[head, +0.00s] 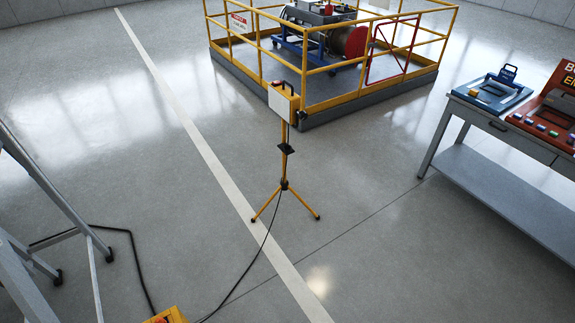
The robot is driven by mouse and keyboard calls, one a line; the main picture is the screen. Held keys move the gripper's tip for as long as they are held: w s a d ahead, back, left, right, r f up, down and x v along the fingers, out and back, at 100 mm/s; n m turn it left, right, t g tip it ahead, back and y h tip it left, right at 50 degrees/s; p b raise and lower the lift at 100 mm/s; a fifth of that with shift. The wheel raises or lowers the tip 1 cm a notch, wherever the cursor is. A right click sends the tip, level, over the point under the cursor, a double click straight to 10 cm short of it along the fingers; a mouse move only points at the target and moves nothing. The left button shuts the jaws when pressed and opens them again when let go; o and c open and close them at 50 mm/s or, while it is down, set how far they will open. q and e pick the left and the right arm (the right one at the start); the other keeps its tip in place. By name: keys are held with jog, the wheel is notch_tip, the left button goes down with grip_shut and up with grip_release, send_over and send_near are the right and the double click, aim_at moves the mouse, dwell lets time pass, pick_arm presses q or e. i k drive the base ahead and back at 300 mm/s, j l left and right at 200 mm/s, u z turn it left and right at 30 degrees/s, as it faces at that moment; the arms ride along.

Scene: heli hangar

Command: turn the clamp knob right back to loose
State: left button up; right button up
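A yellow tripod stand (284,170) stands upright on the floor near the middle of the head view. It carries a pale box-shaped head with a yellow frame (282,103) and a dark handle on top. A black fitting (285,149) sits partway up the pole, and a small dark part (301,115) shows at the right side of the head. Which of these is the clamp knob, and how tight it is, I cannot tell at this size. Neither of my grippers is in view.
A yellow-railed platform (330,108) with equipment stands close behind the stand. A grey workbench (480,165) with blue and orange cases is at the right. Metal legs (45,200) stand at the left. A black cable (262,245) crosses the floor from the stand.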

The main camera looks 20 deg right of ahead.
aim_at(303, 115)
jog(key=i+l, duration=0.2)
jog(key=l, duration=0.15)
jog(key=i+l+u, duration=0.1)
jog(key=l, duration=0.25)
jog(key=i+l, duration=0.25)
jog(key=l, duration=0.15)
jog(key=i+l+u, duration=0.1)
jog(key=l, duration=0.25)
jog(key=i+l, duration=0.25)
jog(key=l, duration=0.15)
